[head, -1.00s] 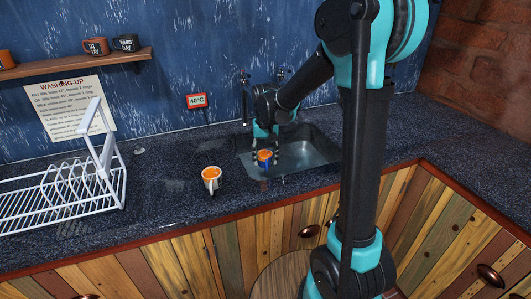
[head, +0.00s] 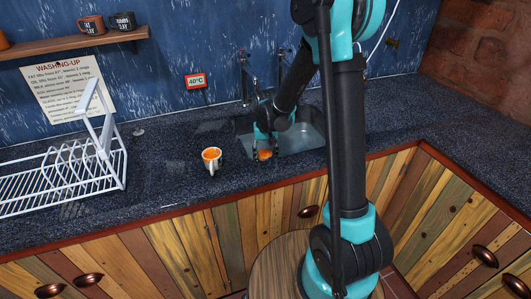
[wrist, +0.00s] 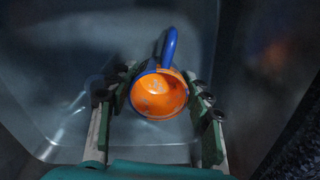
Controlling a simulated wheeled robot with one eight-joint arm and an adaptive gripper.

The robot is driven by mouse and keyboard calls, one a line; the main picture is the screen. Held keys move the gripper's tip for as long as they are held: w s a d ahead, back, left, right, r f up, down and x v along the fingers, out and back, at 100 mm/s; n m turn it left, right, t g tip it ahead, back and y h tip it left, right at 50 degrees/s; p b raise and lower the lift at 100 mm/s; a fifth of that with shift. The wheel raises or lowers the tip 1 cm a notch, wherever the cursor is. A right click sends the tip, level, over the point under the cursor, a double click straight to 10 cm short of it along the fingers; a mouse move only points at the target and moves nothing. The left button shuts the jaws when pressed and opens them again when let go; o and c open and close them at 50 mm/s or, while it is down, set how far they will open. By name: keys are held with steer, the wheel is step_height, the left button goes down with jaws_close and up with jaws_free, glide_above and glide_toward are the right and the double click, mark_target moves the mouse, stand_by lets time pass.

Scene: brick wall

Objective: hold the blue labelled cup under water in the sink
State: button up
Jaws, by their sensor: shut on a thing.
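The cup (wrist: 158,96) is blue outside with a blue handle and an orange inside. In the wrist view it sits between the two fingers of my gripper (wrist: 158,98), which is shut on it. Its handle points to the far side, and pale specks show inside. In the head view the cup (head: 264,155) is low in the sink (head: 302,139), near its front edge, with most of its body hidden. My gripper (head: 262,148) reaches down from above. I cannot tell the water level or whether the cup is under water. No label is readable.
A pale cup with an orange inside (head: 211,161) stands on the counter left of the sink. A white dish rack (head: 65,180) is further left. Taps (head: 250,88) are on the wall behind the sink. Mugs (head: 123,22) stand on a shelf. The counter right of the sink is clear.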

steer(key=shift+f, duration=2.3)
steer(key=shift+r, duration=0.1)
stand_by(1.0)
step_height(320, 180, up, 20)
stand_by(1.2)
